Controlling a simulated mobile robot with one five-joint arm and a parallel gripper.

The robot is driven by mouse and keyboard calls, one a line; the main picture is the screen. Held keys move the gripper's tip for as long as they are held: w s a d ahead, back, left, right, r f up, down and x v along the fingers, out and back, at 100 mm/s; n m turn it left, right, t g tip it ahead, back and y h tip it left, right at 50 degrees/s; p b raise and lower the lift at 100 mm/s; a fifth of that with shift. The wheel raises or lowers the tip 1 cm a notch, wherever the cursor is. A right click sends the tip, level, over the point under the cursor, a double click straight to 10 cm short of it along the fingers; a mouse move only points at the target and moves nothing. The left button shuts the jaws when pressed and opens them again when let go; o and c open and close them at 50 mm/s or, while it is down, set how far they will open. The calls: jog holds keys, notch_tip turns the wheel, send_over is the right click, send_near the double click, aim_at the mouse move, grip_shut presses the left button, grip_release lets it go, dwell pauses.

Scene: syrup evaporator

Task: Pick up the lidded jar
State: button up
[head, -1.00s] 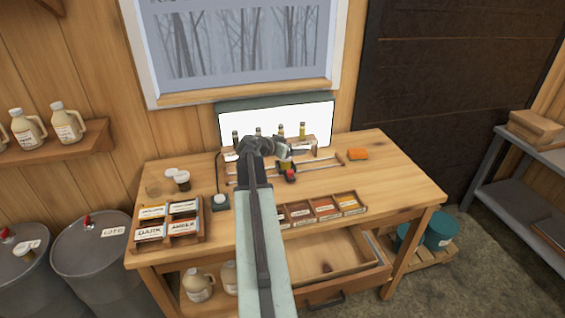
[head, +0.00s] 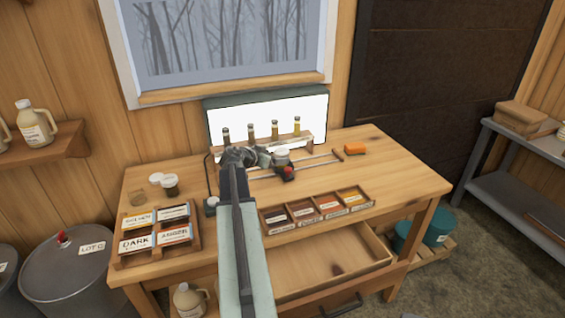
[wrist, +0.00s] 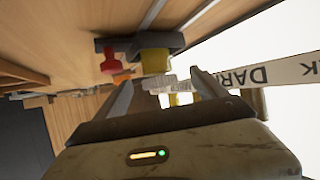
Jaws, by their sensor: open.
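A small jar with a pale lid (head: 281,157) sits on a dark carriage with a red knob on the table's rail. In the wrist view an amber jar (wrist: 155,62) stands in a dark holder beside a red knob, beyond my fingertips; it appears to be the same jar. In the head view my gripper (head: 262,157) is just left of the carriage jar, and my arm partly hides that area. Another small dark jar (head: 171,188) with a pale top stands at the table's left back.
A bright panel (head: 310,120) stands behind a rack of several sample bottles (head: 275,130). A divided tray (head: 318,208) lies in front, above an open drawer (head: 320,270). The table's right side is mostly clear.

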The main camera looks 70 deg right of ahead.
jog(key=b+x, duration=0.2)
jog(key=x, duration=0.3)
jog(key=shift+s+d+r, duration=0.1)
jog(key=shift+s+d, duration=0.05)
jog(key=shift+d, duration=0.1)
jog(key=shift+a+r, duration=0.1)
